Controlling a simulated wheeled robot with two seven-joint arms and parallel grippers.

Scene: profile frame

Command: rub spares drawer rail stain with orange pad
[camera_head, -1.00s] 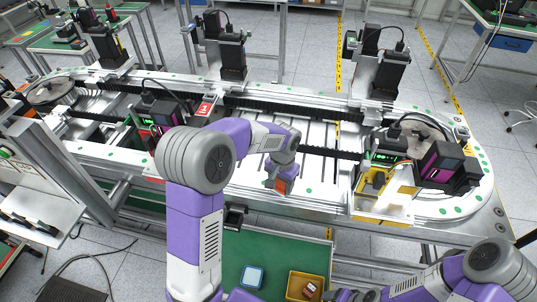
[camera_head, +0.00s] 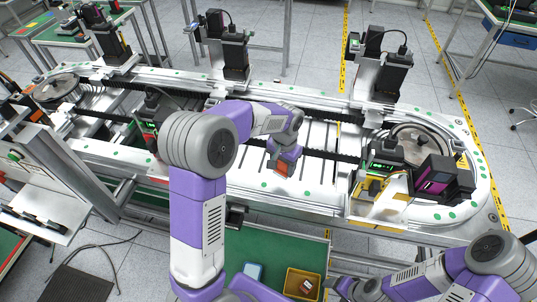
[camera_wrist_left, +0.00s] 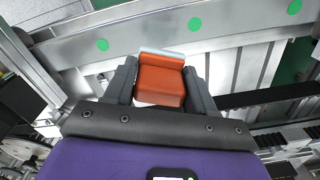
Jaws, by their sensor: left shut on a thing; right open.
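The orange pad (camera_head: 281,168) is held in my left gripper (camera_head: 287,153) above the pale slatted middle of the conveyor frame. The wrist view shows the orange pad (camera_wrist_left: 162,78) as a block with a pale layer along its far edge. Both fingers of my left gripper (camera_wrist_left: 160,88) are against its sides. I cannot tell whether the pad touches the metal. I cannot make out the drawer rail or a stain in either view. My right gripper (camera_head: 338,288) is open, low at the bottom, partly cut off and small in the picture.
The conveyor loop (camera_head: 315,187) with green dots spans the view. Devices stand along it, including a black and magenta one (camera_head: 437,180) at right. Below is a green surface (camera_head: 270,245) with a yellow bin (camera_head: 303,284) and a light blue item (camera_head: 253,271).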

